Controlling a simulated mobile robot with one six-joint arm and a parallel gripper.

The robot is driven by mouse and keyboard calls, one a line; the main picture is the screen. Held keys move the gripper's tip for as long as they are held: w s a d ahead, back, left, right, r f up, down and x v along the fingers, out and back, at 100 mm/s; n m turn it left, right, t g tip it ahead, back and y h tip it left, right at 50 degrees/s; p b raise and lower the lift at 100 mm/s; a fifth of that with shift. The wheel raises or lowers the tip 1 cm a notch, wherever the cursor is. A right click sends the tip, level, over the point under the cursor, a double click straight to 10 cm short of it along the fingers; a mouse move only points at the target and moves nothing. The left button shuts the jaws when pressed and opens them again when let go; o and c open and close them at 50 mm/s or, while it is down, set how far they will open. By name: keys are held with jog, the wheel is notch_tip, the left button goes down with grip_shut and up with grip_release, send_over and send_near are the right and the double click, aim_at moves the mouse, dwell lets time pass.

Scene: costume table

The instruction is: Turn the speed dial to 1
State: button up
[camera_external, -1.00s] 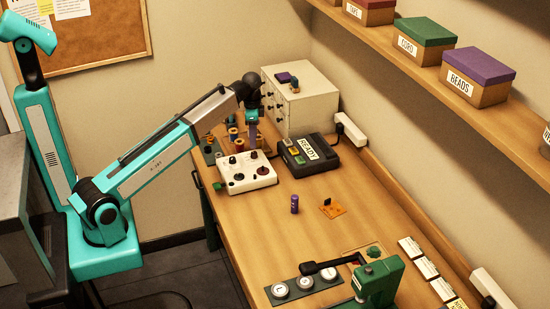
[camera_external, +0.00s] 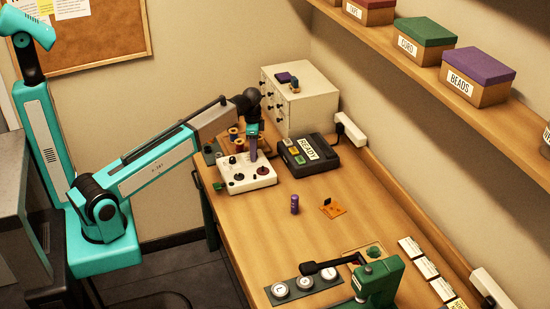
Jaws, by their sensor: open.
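A white control box (camera_external: 238,183) with several dark knobs and a dark red dial (camera_external: 263,171) sits on the table near its left edge. Which knob is the speed dial, and its markings, are too small to read. My gripper (camera_external: 253,158) points down just above the back right part of the white box, close to a knob there. Its fingers look narrow from this side and hide part of the box top. I cannot tell whether it touches a knob.
A dark box labelled READY (camera_external: 308,153) stands right of the white box. Thread spools (camera_external: 234,134) and a drawer cabinet (camera_external: 300,100) are behind. A purple cylinder (camera_external: 295,204) and an orange piece (camera_external: 332,208) lie in front, with bare table around them.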

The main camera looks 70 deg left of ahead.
jog(key=shift+c, duration=0.3)
grip_shut()
jog(key=shift+n, duration=0.4)
jog(key=n, duration=0.4)
jog(key=shift+n, duration=2.1)
jog(key=shift+o, duration=0.3)
grip_release()
